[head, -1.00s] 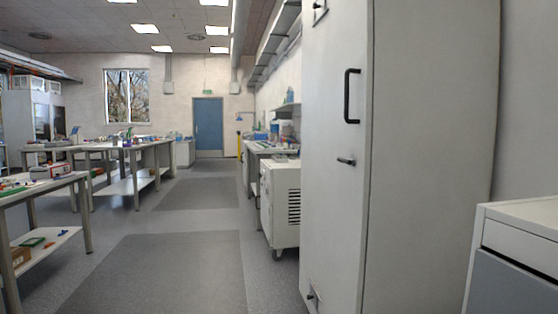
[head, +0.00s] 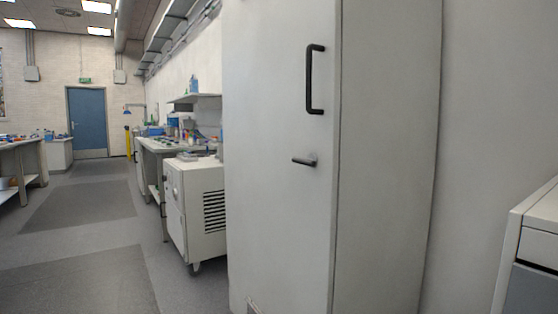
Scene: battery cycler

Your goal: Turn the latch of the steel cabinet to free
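The steel cabinet (head: 275,215) stands tall and pale grey in the middle of the head view, its door closed. A black bar handle (head: 310,80) is fixed upright near the door's right edge. Below it is the latch (head: 304,161), a small dark lever on a round base, lying about level and pointing left. Neither of my grippers shows in the head view, and nothing touches the latch.
A white drawer unit (head: 537,240) is at the right edge. The floor (head: 185,290) left of the cabinet is clear.

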